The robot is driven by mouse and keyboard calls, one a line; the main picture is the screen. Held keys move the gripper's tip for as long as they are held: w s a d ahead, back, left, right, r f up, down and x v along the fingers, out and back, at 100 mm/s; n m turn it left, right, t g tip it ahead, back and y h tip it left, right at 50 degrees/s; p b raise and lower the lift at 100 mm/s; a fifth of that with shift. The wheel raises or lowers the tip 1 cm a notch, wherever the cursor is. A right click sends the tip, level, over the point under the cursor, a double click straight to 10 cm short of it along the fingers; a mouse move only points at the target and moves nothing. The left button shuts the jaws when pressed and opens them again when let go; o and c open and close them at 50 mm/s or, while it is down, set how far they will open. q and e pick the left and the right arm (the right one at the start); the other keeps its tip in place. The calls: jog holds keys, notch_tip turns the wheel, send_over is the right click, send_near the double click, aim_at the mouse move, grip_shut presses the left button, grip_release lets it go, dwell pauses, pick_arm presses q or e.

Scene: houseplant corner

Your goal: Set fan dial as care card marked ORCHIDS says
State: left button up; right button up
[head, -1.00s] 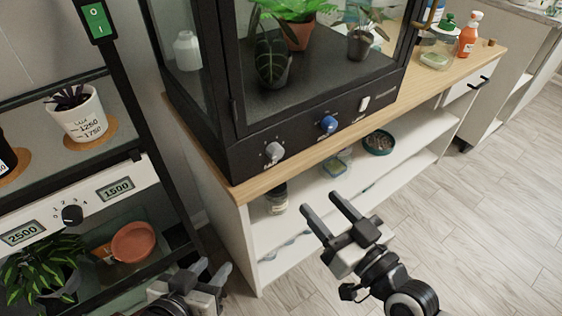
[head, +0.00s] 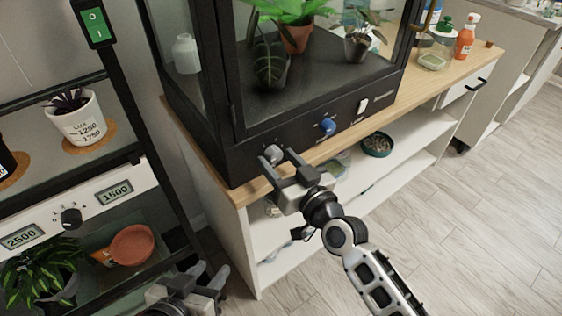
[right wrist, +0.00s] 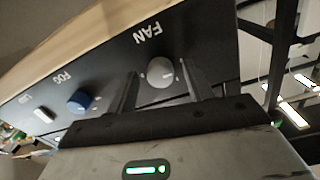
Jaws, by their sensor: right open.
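The grey fan dial (head: 275,152) is on the black front panel of the glass cabinet. In the right wrist view the fan dial (right wrist: 160,73) sits under the word FAN, which appears upside down. My right gripper (head: 279,158) is open, its fingers spread to either side of the dial; I cannot tell whether they touch it. The dial's small markings are too blurred to read. My left gripper (head: 209,275) is low at the bottom of the head view, its fingers apart and empty. No care card marked ORCHIDS can be made out.
A blue fog dial (head: 327,126) and a white switch (head: 363,105) share the panel. A plant rack with a black knob (head: 71,219) and displays stands left. Below the wooden top, a shelf holds a green bowl (head: 377,144). Floor at right is clear.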

jog(key=c, duration=1)
jog(key=shift+o, duration=0.2)
jog(key=shift+m, duration=0.3)
jog(key=m+p, duration=0.1)
jog(key=m, duration=0.4)
jog(key=shift+r+p, duration=0.1)
jog(key=shift+p, duration=0.25)
jog(key=m, duration=0.5)
jog(key=shift+m+g+p, duration=0.3)
jog(key=shift+m, duration=0.1)
jog(key=o, duration=1)
jog(key=shift+c, duration=0.2)
